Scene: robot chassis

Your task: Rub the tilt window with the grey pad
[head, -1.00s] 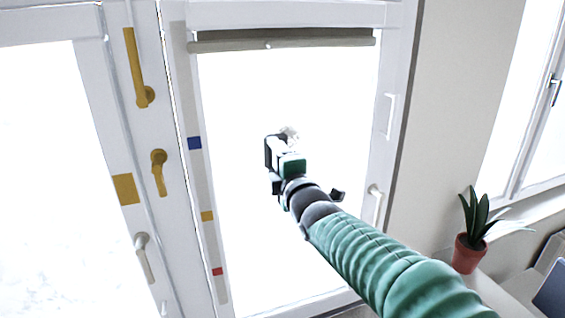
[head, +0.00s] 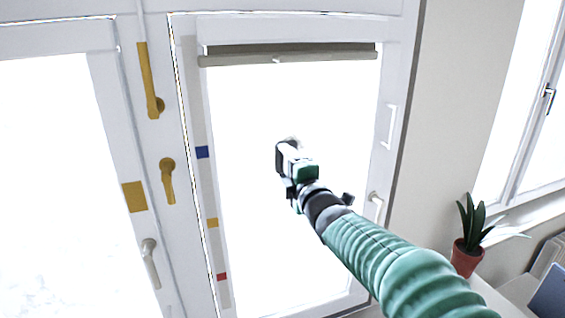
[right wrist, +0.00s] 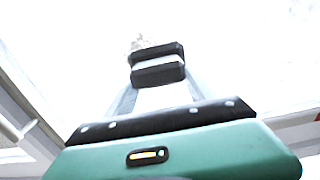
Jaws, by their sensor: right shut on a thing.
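The tilt window (head: 391,160) has a white frame around a very bright pane, with a rolled grey-brown blind along its top. My right gripper (head: 284,157) is in front of the middle of the pane, its arm coming in from the lower right. It is shut on the grey pad (head: 293,141), of which only a small pale part shows past the fingers. In the right wrist view the dark fingertips (right wrist: 158,65) are close together, with a pale, blurred patch behind them. I cannot tell whether the pad touches the glass. My left gripper is out of view.
Left of the pane are gold handles (head: 149,82) and a white handle (head: 150,263). Another white handle (head: 375,204) is on the right frame. A potted plant (head: 467,256) stands on the sill at the right. The air before the left pane is clear.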

